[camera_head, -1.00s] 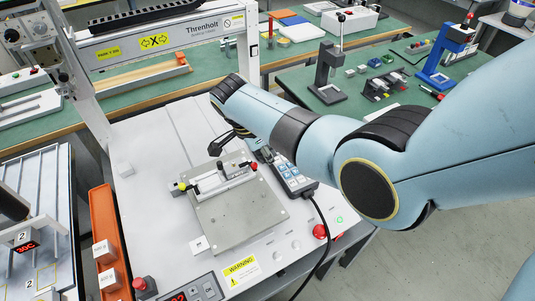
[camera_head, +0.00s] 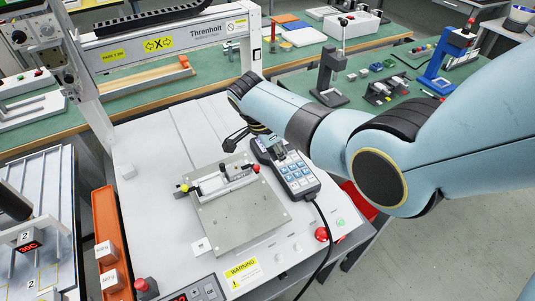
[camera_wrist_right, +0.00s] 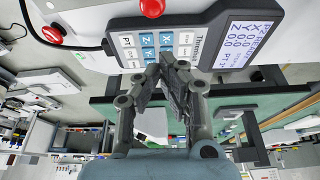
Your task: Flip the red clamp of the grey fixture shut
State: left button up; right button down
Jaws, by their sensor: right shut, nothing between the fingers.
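The grey fixture (camera_head: 240,215) is a flat plate on the white gantry bed, with a white bar and small black parts along its far edge. A small red tip (camera_head: 256,168) shows at the right end of that bar. A short black upright (camera_head: 222,170) stands near the bar's middle. Whether the clamp is open or shut is too small to tell. My right gripper (camera_head: 236,141) hovers beyond the far edge of the fixture, apart from it. In the right wrist view its fingers (camera_wrist_right: 171,62) are together and empty. My left gripper is out of view.
A grey pendant (camera_head: 290,175) with blue keys lies right of the fixture; it fills the top of the right wrist view (camera_wrist_right: 185,40). A red stop button (camera_head: 321,234) sits at the front right. An orange tray (camera_head: 106,235) stands left. The bed behind is clear.

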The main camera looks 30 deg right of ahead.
jog(key=v, duration=1)
jog(key=shift+w, duration=0.3)
jog(key=shift+d, duration=0.2)
